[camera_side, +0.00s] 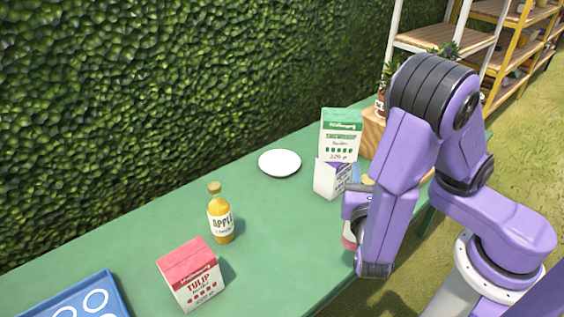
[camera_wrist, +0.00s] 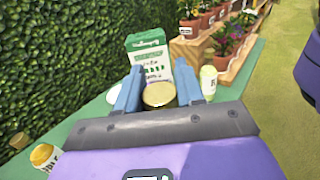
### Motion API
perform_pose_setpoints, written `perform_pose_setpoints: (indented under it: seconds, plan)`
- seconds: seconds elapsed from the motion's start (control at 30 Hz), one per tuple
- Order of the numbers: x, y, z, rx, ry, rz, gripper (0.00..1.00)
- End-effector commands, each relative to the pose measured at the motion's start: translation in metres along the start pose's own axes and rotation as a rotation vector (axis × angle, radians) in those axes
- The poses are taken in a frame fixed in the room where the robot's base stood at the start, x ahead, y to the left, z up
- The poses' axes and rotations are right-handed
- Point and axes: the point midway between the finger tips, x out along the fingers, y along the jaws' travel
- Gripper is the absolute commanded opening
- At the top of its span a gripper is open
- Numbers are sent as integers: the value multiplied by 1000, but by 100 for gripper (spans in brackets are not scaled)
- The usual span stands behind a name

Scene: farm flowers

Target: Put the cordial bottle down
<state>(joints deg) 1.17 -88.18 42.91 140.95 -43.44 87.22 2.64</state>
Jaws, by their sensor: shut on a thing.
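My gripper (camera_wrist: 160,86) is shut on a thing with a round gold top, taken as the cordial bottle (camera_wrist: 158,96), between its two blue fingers. In the side view, my arm hides most of this thing, and only a pinkish part (camera_side: 348,238) shows below the gripper, near the table's front edge. Whether its base touches the table is hidden. The green table (camera_side: 265,222) runs along the hedge. An amber bottle labelled APPLE (camera_side: 221,218) stands upright on it, well left of my gripper.
A green-and-white carton (camera_side: 341,128) and a purple-and-white carton (camera_side: 328,180) stand close beyond my gripper. A white plate (camera_side: 280,162), a red tulip carton (camera_side: 190,276) and a blue tray (camera_side: 117,300) lie leftward. Potted flowers (camera_wrist: 226,42) and a pale jar (camera_wrist: 208,82) are to the right.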

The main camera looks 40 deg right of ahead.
Motion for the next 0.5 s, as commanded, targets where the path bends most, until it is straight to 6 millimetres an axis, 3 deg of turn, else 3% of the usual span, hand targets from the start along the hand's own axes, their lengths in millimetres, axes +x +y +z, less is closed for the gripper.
perform_pose_setpoints:
  seconds: [0.5]
  plan:
    - [96,117,-10,5,-2,198,0]
